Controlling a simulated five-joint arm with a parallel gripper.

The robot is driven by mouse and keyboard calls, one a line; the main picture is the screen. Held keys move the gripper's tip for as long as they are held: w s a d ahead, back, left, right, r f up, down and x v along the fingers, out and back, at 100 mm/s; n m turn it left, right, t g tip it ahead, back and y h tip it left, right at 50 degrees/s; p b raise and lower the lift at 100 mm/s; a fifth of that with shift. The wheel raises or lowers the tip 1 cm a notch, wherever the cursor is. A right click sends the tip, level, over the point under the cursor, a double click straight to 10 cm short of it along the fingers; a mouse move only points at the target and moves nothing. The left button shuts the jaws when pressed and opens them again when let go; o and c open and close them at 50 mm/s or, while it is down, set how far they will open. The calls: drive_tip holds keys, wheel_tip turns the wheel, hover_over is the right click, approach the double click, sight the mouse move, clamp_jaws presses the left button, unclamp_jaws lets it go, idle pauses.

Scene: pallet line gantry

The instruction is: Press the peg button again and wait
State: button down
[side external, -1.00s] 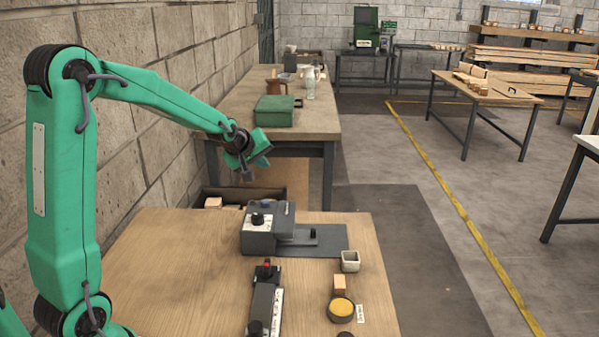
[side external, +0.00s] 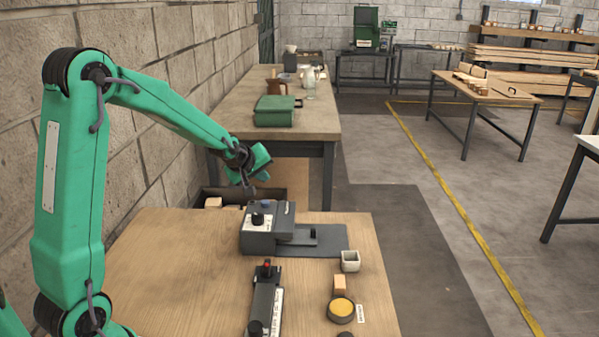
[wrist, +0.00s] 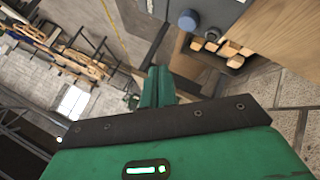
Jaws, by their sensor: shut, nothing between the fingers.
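A grey machine box (side external: 259,240) stands at the far side of the wooden table, with a black knob on its label and a blue button (side external: 266,204) on top. The blue button also shows in the wrist view (wrist: 188,20), near the top edge. I take it as the peg button, but no readable label confirms this.
A bin with wooden blocks (wrist: 228,54) lies behind the table. A flat plate with a small dark post (side external: 313,236) extends right from the box. In front are a black unit with a red button (side external: 267,263), a pale cup (side external: 350,261), a wooden block (side external: 339,284) and a yellow-topped disc (side external: 341,308).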

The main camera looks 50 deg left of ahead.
sight(263, 203)
drive_tip(key=shift+f, duration=2.5)
drive_tip(key=shift+a+f, duration=0.1)
drive_tip(key=shift+f, duration=0.85)
idle(1.5)
drive_tip(key=shift+r, duration=0.95)
drive_tip(key=shift+r, duration=0.15)
drive_tip(key=shift+r, duration=2.4)
